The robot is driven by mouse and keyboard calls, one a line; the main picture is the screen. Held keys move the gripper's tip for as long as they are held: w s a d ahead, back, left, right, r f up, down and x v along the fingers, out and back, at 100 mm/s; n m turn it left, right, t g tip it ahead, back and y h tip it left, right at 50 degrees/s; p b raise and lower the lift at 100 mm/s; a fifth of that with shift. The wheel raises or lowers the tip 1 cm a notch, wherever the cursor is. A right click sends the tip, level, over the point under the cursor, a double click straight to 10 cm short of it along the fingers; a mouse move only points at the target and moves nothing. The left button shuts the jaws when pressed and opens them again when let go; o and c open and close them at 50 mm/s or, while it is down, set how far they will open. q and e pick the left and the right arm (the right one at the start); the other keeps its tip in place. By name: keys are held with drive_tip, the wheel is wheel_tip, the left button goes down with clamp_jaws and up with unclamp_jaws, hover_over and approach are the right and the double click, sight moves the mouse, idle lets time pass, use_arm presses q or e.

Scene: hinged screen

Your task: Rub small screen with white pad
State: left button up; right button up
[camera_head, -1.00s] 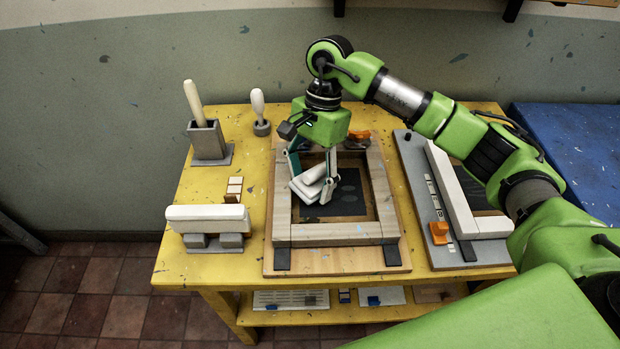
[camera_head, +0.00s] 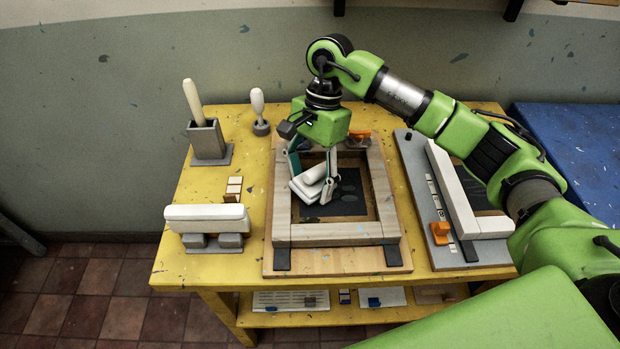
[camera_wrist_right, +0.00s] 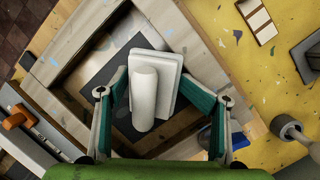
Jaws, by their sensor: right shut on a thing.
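A small screen with a wooden frame (camera_head: 335,233) lies flat on a board in the middle of the yellow table. Its dark mesh (camera_head: 347,200) shows inside the frame, with a few darker patches on it. My right gripper (camera_head: 316,180) is shut on the white pad (camera_head: 303,190), over the left part of the mesh. In the right wrist view the white pad (camera_wrist_right: 168,75) sits between the fingers, its rounded handle facing the camera. Whether the pad touches the mesh I cannot tell. My left gripper does not show.
A second, grey-based board with a white frame (camera_head: 452,195) lies to the right. A long white bar on grey blocks (camera_head: 207,218) stands front left. A grey holder (camera_head: 207,140) with a white-handled tool and a white-knobbed tool (camera_head: 258,108) stand behind.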

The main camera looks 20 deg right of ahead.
drive_tip(key=shift+s+f+b, duration=0.25)
drive_tip(key=shift+f+b, duration=0.2)
drive_tip(key=shift+b, duration=0.95)
idle(2.5)
drive_tip(key=shift+w+d+b, duration=0.1)
drive_tip(key=shift+w+b, duration=0.45)
drive_tip(key=shift+w, duration=0.1)
drive_tip(key=shift+w+d+b, duration=0.2)
drive_tip(key=shift+w+b, duration=0.1)
drive_tip(key=shift+w, duration=0.6)
